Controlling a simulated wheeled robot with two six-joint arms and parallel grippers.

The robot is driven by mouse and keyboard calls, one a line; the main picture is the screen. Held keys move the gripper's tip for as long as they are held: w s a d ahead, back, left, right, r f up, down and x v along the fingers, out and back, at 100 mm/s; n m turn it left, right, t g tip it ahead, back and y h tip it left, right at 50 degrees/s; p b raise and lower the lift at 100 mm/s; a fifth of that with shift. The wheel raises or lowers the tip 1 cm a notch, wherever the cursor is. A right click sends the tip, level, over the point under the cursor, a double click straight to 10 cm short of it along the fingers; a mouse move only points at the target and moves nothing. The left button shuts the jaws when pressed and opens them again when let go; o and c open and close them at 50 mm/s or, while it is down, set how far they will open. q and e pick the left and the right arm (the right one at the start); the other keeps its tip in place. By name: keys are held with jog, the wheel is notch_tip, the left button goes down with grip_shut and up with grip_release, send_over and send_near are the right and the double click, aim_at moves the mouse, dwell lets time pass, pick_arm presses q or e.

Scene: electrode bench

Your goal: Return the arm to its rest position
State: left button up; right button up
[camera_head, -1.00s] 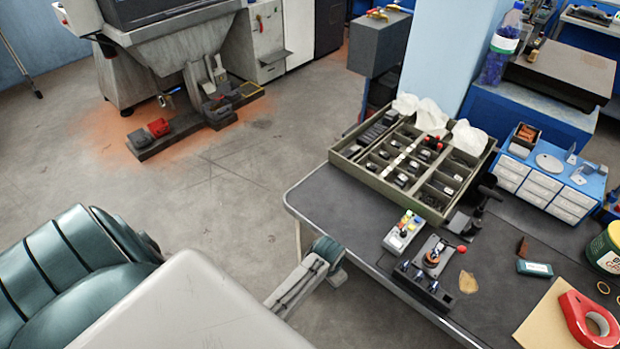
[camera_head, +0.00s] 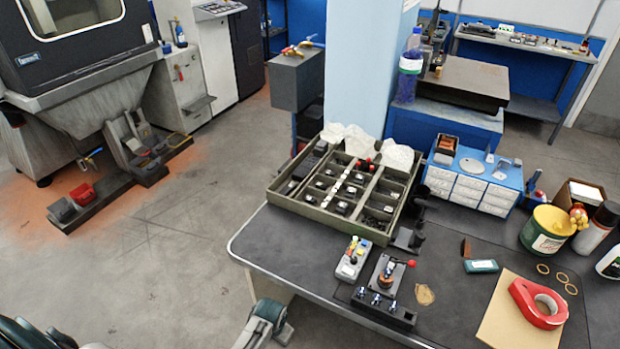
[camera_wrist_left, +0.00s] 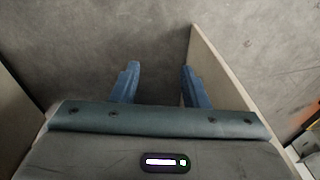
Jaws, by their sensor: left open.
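My left gripper (camera_wrist_left: 160,72) shows in the left wrist view. Its two blue fingers are apart, with nothing between them but grey floor (camera_wrist_left: 110,35) beyond. In the head view no gripper shows. Teal and grey arm parts of mine (camera_head: 264,322) stand at the bottom edge, just in front of the table's near left edge, overlapping it in the picture. My right gripper is in neither view.
A pale panel (camera_wrist_left: 222,70) stands beside the left gripper.

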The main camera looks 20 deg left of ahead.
pick_arm(q)
jog(key=s+a+f+b, duration=0.1)
jog(key=s+f, duration=0.7)
jog(key=s, duration=0.4)
jog(key=s+a+f+n+b, duration=0.1)
jog(key=s+a+f, duration=0.1)
jog(key=s+f, duration=0.7)
jog(key=s+a+f+b, duration=0.1)
jog(key=s+f, duration=0.8)
jog(key=s, duration=0.5)
jog(key=shift+s+a+f+n, duration=0.15)
jog(key=shift+s+a+n, duration=0.15)
jog(key=shift+a+n, duration=0.1)
